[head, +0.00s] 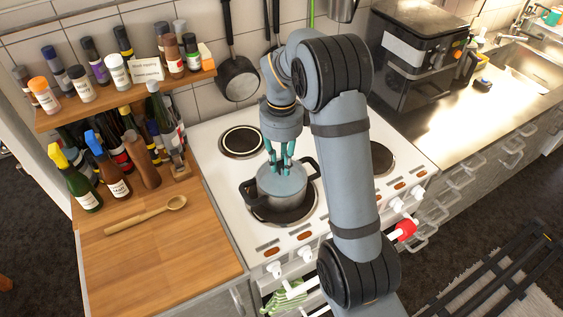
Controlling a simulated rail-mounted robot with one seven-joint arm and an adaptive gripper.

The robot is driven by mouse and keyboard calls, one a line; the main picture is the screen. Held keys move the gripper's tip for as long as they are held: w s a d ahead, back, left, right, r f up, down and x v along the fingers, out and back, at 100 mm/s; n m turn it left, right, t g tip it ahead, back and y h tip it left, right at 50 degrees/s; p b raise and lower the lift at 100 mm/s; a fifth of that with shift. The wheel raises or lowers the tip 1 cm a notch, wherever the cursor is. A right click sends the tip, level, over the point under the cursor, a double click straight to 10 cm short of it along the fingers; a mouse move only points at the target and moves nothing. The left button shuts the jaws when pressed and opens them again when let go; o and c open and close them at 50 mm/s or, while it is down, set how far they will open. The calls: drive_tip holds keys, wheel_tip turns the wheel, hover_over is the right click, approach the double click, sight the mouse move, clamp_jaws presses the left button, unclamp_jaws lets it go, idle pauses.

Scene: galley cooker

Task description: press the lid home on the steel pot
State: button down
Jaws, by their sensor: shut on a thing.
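The steel pot (279,205) stands on the front left burner of the white cooker, with a dark handle at each side. Its grey lid (283,184) lies over the pot's top; I cannot tell whether it is fully seated. My gripper (279,171) points down from above, its teal fingers shut at the middle of the lid. The lid's knob is hidden between the fingers.
The white cooker top (215,175) has other burners at the back left and right. A wooden counter (150,250) with a wooden spoon (158,212) and several bottles is at left. A black pan (238,78) hangs behind. A black air fryer (420,55) stands at right.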

drive_tip(key=c, duration=1.5)
unclamp_jaws()
drive_tip(key=shift+o, duration=0.5)
drive_tip(key=o, duration=0.4)
drive_tip(key=shift+r+p, duration=2.45)
drive_tip(key=shift+r, duration=1.1)
drive_tip(key=shift+c, duration=0.2)
clamp_jaws()
